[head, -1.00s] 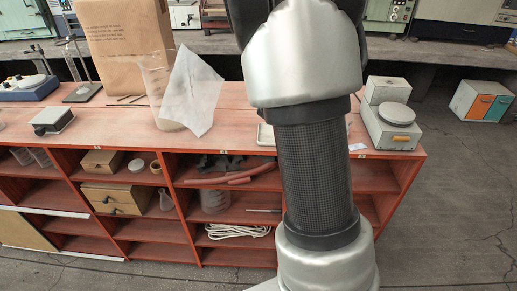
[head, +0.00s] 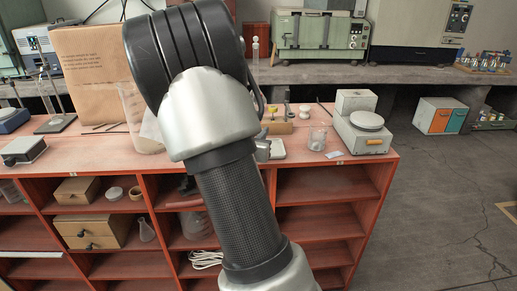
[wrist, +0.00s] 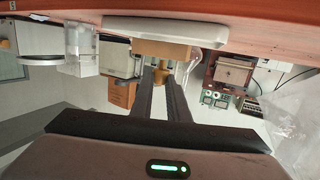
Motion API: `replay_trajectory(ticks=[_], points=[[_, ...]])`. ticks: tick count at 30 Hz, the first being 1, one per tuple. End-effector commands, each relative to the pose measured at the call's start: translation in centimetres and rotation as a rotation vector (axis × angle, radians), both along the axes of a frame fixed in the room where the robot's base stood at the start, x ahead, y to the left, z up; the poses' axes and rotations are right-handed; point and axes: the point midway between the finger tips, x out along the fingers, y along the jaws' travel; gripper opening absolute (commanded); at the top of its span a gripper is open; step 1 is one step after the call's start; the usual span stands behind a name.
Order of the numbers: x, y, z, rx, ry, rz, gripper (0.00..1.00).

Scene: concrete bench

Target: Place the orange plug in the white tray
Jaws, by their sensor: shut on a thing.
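The white tray (head: 278,149) lies on the red-brown bench, partly hidden behind my arm in the head view. It shows upside down at the top of the wrist view (wrist: 165,27). My gripper (wrist: 160,75) points toward the tray side in the wrist view, its two dark fingers close together. A small orange-yellow piece, which I take for the orange plug (wrist: 160,76), shows between the fingertips, apart from the tray. In the head view my arm hides most of the gripper and the plug cannot be made out.
A wooden block (head: 278,128) with upright pieces, one yellow-topped, stands behind the tray. A glass beaker (head: 318,139) and a scale (head: 362,136) stand to the right. A large brown paper bag (head: 92,72) and a clear vessel (head: 133,112) are at the left.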

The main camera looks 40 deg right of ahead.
Motion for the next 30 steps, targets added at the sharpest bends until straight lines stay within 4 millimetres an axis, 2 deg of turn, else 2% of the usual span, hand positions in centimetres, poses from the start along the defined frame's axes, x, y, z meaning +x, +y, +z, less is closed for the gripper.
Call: replay_trajectory(ticks=[9, 21, 22, 24, 30], points=[[-0.1, -0.1, -3.8, 0.000, 0.002, -0.002, 0.00], [0.0, 0.0, -4.4, 0.001, -0.001, 0.000, 0.00], [0.0, 0.0, -4.2, 0.001, -0.001, 0.000, 0.20], [0.0, 0.0, -4.2, 0.001, -0.001, 0.000, 0.32], [0.0, 0.0, -4.2, 0.001, -0.001, 0.000, 0.34]])
